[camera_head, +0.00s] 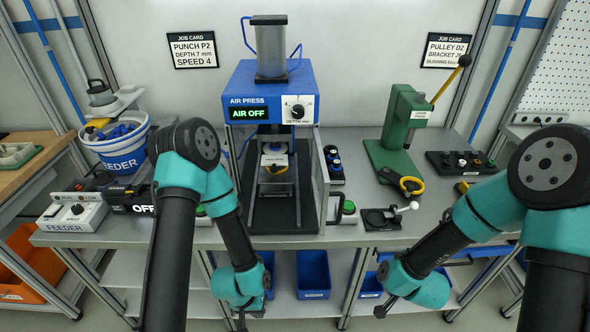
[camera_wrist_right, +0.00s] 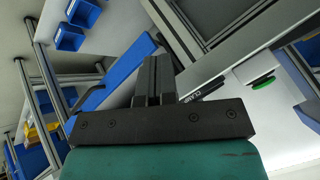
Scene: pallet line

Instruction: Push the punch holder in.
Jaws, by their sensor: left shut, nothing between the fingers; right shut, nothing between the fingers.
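The air press (camera_head: 270,103) stands at the middle back of the bench, with its display reading AIR OFF. Inside its open front, a grey block that looks like the punch holder (camera_head: 273,160) sits with a yellow part on its front. I cannot tell how far in it sits. My left gripper (camera_head: 242,320) hangs low in front of the bench edge, shut and empty, below and in front of the press. My right gripper (camera_head: 383,311) is low in front of the bench, to the right, shut and empty. Its closed fingers also show in the right wrist view (camera_wrist_right: 154,75).
A clear guard door (camera_head: 320,175) stands open at the press's right side. A green button (camera_head: 348,207) sits near the front edge. A green hand press (camera_head: 400,130) stands to the right, a feeder bucket (camera_head: 118,145) to the left. Blue bins (camera_head: 313,272) lie on the shelf below.

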